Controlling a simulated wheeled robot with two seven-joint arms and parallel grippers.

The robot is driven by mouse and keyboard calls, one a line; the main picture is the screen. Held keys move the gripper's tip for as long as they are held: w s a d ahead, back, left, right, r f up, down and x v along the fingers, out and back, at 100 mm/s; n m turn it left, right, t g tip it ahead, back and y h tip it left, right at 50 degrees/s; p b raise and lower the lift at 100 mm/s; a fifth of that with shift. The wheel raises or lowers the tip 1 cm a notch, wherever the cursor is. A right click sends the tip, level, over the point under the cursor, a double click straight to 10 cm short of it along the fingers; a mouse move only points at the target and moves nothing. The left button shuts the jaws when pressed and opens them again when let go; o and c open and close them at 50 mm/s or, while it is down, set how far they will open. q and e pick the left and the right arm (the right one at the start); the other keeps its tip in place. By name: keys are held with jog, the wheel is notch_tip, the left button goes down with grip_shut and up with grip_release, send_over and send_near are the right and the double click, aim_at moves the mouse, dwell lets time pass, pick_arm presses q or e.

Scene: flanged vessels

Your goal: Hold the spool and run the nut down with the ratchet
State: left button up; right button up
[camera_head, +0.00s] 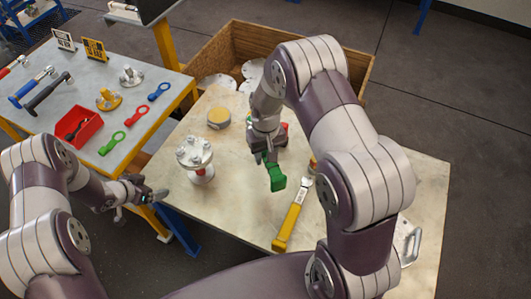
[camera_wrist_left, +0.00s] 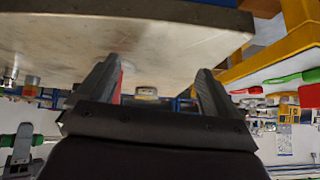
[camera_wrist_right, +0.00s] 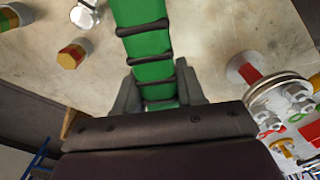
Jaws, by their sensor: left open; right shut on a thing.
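The spool (camera_head: 195,160), a pale flanged piece with studs and nuts on its top flange, stands upright on the pale table, left of its middle. It also shows at the right of the right wrist view (camera_wrist_right: 270,90). My left gripper (camera_head: 148,196) is open and empty, by the table's left edge, left of the spool and apart from it. My right gripper (camera_head: 268,155) is shut on a green ridged handle (camera_head: 276,178), right of the spool; the handle fills the jaws in the right wrist view (camera_wrist_right: 150,50).
A yellow-and-silver wrench (camera_head: 291,216) lies right of the spool. A wooden crate (camera_head: 318,42) stands beyond the table. The side table (camera_head: 60,100) holds a red bin (camera_head: 78,126) and several tools.

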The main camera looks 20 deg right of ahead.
pick_arm(q)
jog(key=d+h, duration=0.1)
jog(key=d+m+h, duration=0.1)
jog(key=d+r+m+h, duration=0.1)
jog(key=shift+w+d, duration=0.35)
jog(key=shift+w, duration=0.05)
jog(key=d+r+m+g+h, duration=0.1)
jog(key=d+r+m+h, duration=0.1)
jog(key=d+r+h, duration=0.15)
pick_arm(e)
jog(key=shift+w+f, duration=0.1)
jog(key=shift+f+b, duration=0.25)
jog(key=shift+b, duration=0.2)
pick_arm(q)
jog(key=b, duration=0.4)
send_over(199, 174)
jog(key=a, duration=0.2)
jog(key=f, duration=0.4)
jog(key=shift+w+d+y, duration=0.15)
jog(key=shift+w+y, duration=0.1)
jog(key=shift+y, duration=0.1)
jog(key=shift+w+d+f+b, duration=0.1)
jog(key=shift+w+d+b, duration=0.15)
jog(key=shift+d+b, duration=0.4)
pick_arm(e)
jog(key=shift+a+f, duration=0.15)
jog(key=shift+f, duration=2.35)
pick_arm(q)
jog(key=shift+d, duration=0.1)
jog(key=c, duration=1.6)
